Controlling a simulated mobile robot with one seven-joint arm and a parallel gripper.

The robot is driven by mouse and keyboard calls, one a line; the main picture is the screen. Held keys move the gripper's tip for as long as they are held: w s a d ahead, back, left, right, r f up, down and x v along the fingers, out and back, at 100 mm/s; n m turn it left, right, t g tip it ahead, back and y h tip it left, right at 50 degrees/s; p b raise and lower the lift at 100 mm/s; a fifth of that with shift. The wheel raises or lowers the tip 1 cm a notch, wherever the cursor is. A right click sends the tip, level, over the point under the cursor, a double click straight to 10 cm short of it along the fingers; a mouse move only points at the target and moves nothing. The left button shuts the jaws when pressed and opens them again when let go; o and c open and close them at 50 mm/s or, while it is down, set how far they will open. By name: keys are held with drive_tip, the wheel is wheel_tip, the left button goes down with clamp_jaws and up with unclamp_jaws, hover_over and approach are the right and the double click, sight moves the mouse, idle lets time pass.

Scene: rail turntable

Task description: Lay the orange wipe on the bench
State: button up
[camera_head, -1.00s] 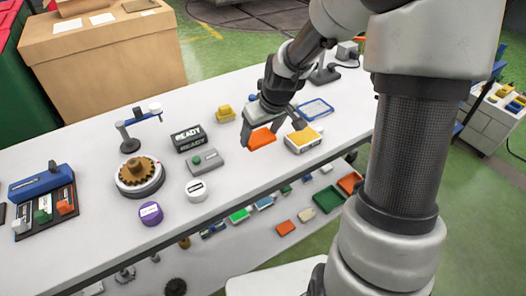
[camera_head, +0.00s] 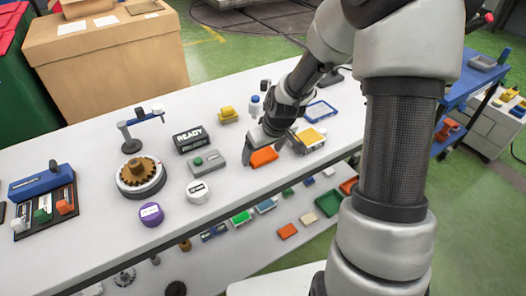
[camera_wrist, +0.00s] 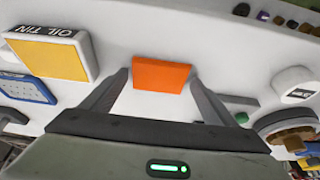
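The orange wipe (camera_head: 264,157) is a flat orange block at the bench's front edge. My gripper (camera_head: 266,155) points down over it, with one finger at each side. In the wrist view the wipe (camera_wrist: 161,75) lies between my two fingertips (camera_wrist: 160,78), which appear to meet its left and right edges. My gripper looks shut on it. The wipe is low, at or just above the white bench (camera_head: 90,150); I cannot tell whether its underside touches.
A yellow-topped oil tin (camera_head: 308,140) stands close to the right of the wipe. A grey box with a green button (camera_head: 206,163) and a white round tin (camera_head: 197,191) are to the left. A blue-framed tray (camera_head: 320,110) lies behind. A lower shelf holds several small items.

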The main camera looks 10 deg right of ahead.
drive_tip(key=shift+o, duration=0.4)
drive_tip(key=shift+r, duration=0.15)
drive_tip(key=shift+r, duration=0.25)
drive_tip(key=p+v, duration=0.2)
drive_tip(key=v, duration=0.9)
drive_tip(key=shift+r+p, duration=0.3)
drive_tip(key=shift+p, duration=0.05)
